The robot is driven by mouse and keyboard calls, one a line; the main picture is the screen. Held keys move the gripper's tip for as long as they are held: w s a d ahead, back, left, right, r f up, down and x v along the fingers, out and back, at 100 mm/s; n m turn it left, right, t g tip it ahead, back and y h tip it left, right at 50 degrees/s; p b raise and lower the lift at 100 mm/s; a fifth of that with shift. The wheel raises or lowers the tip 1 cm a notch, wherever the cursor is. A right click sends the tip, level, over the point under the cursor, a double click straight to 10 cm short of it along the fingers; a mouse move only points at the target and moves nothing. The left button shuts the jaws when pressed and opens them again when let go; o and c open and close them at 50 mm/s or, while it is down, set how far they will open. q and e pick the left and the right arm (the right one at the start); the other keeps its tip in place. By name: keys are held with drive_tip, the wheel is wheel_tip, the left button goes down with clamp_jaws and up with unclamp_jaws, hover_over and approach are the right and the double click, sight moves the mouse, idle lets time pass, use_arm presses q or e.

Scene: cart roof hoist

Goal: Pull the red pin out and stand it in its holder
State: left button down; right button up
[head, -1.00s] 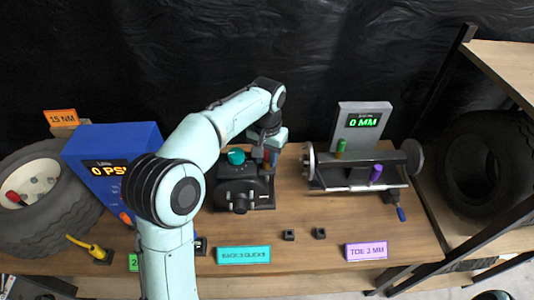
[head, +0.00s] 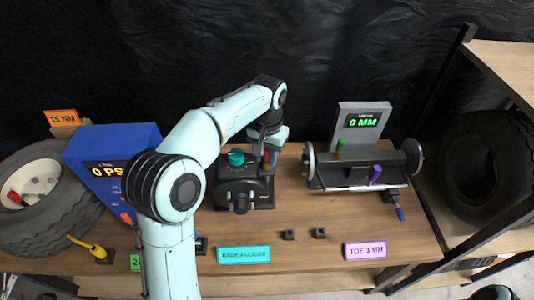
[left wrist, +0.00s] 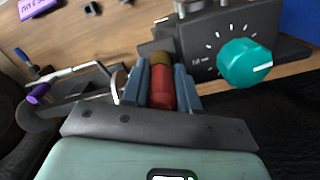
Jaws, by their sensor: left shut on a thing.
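The red pin (left wrist: 161,87) is a short red cylinder with a brass-coloured collar at its far end. My left gripper (left wrist: 161,88) is shut on it, one blue-grey finger on each side. In the head view, my left gripper (head: 266,158) points down at the right back part of the black device (head: 245,187) with the teal knob (head: 237,156). The collar end is close against the device; I cannot tell whether the pin is still seated. Two small black blocks (head: 288,234) (head: 319,232) sit on the bench; I cannot tell whether one is the pin's holder. My right gripper is not in view.
A toe gauge (head: 358,166) with green and purple knobs stands to the right. A blue pressure box (head: 110,160) and a tyre (head: 45,215) are at the left. Cyan (head: 243,254) and purple (head: 365,250) signs line the front edge. The bench (head: 290,205) between is mostly clear.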

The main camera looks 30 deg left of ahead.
use_arm(q)
drive_tip(key=shift+w+r+t, duration=0.2)
drive_tip(key=shift+r+t, duration=0.1)
drive_tip(key=shift+r, duration=0.65)
drive_tip(key=c, duration=0.8)
unclamp_jaws()
drive_tip(key=shift+s, duration=0.25)
drive_tip(key=shift+f, duration=0.2)
